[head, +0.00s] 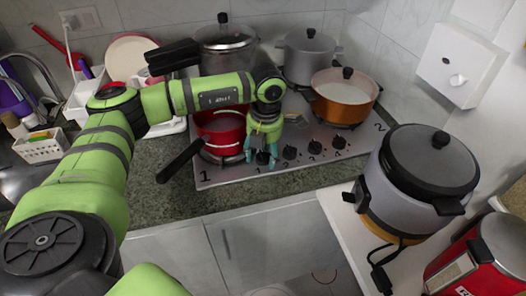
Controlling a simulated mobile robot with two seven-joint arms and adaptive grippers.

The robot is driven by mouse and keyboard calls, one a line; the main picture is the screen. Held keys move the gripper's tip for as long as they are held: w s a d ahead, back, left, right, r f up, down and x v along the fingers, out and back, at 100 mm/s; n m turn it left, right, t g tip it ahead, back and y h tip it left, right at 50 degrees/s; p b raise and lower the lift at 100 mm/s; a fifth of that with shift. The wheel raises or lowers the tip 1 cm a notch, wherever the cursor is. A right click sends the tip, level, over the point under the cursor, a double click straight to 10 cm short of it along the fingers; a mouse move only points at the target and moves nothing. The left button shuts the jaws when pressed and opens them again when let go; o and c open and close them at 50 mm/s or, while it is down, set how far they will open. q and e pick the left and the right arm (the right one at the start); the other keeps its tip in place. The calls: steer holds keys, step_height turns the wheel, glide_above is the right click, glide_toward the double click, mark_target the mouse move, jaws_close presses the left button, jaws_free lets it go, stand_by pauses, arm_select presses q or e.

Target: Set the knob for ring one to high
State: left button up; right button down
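The stovetop (225,175) is a steel plate with a row of dark knobs along its front edge. The leftmost knob (262,158) is beside the small mark 1; its pointer setting is too small to read. My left gripper (261,154) points down at this knob, its two teal fingers spread, one on each side. I cannot tell whether they touch it. The second knob (289,153), third knob (315,147) and fourth knob (339,142) are to the right. A large 1 marks the front left corner, where a red pan (220,136) sits. My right gripper is not in view.
The red pan's black handle (180,161) sticks out over the front left edge. An orange pot (345,97), a grey pot (308,57) and a steel pot (225,47) stand on the other rings. A large cooker (420,175) stands at right.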

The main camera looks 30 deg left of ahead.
arm_select(q)
steer(key=c, duration=0.7)
steer(key=m+b, duration=0.3)
steer(key=shift+f+m, duration=0.15)
steer(key=shift+m, duration=0.15)
steer(key=m+b, duration=0.2)
steer(key=m, duration=0.1)
steer(key=shift+r+m+b, duration=0.2)
steer(key=shift+m+b, duration=0.2)
steer(key=shift+m, duration=0.4)
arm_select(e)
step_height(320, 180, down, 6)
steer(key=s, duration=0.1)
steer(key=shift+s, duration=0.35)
arm_select(q)
steer(key=o, duration=1.2)
